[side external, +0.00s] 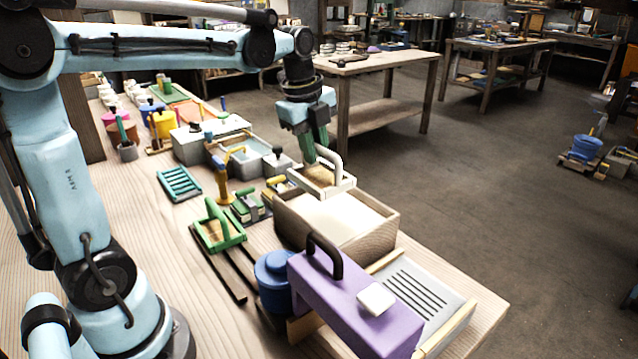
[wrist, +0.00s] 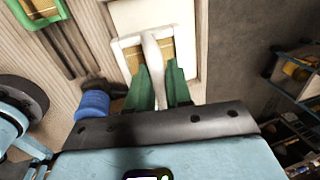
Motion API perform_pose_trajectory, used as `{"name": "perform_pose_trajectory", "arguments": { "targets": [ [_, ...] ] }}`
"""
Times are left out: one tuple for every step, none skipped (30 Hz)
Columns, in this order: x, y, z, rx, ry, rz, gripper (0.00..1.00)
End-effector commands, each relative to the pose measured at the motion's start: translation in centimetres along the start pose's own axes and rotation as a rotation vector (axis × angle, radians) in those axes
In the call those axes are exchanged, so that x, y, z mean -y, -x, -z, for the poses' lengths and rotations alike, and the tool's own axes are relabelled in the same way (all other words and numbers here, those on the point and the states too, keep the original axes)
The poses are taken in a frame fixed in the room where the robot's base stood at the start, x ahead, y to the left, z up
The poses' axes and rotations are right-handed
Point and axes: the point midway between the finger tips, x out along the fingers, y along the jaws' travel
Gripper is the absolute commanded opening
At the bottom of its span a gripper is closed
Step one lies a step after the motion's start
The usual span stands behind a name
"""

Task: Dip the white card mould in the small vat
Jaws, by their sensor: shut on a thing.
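My gripper (side external: 318,150), with green fingers, is shut on the upright handle of a white-framed mould (side external: 341,187) with a tan mesh. In the wrist view the green fingertips (wrist: 162,80) close around the white handle of the mould (wrist: 124,57). The mould hangs over the back-left part of a wooden vat (side external: 352,244) with white contents, and whether it touches the rim I cannot tell. A smaller grey vat (side external: 222,160) with pale bluish contents stands farther back on the bench, left of the gripper.
A green-handled mould (side external: 222,238) sits on dark rails to the left. A blue lidded pot (side external: 272,275) and a purple block (side external: 335,305) with a dark handle stand in front. A slotted grey board (side external: 425,300) lies at right.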

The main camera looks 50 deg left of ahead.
Motion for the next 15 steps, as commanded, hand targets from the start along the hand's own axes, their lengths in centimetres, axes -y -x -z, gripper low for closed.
{"name": "perform_pose_trajectory", "arguments": {
  "targets": [
    [0.9,-0.3,0.2,0.0,0.0,0.0,0.0],
    [1.3,-0.5,0.3,0.0,0.001,0.0,0.0],
    [1.7,-0.6,0.4,0.0,0.001,0.001,0.0],
    [2.0,-0.8,0.5,0.0,0.001,0.001,0.0],
    [2.2,-0.8,0.6,0.0,0.001,0.001,0.0],
    [2.5,-1.0,0.6,0.0,0.002,0.001,0.0],
    [2.6,-1.0,0.7,0.0,0.003,0.001,0.0],
    [2.7,-1.1,0.7,0.0,0.003,0.001,0.0],
    [2.7,-1.2,0.7,0.0,0.004,0.001,0.0],
    [2.8,-1.3,0.7,0.0,0.004,0.001,0.0],
    [2.8,-1.4,0.7,0.0,0.004,0.001,0.0],
    [2.7,-1.6,0.7,0.0,0.005,0.001,0.0],
    [2.7,-1.8,0.7,0.0,0.005,0.001,0.0],
    [2.6,-1.9,0.7,0.0,0.004,0.001,0.0],
    [2.6,-2.2,0.7,0.0,0.004,0.001,0.0]
  ]
}}
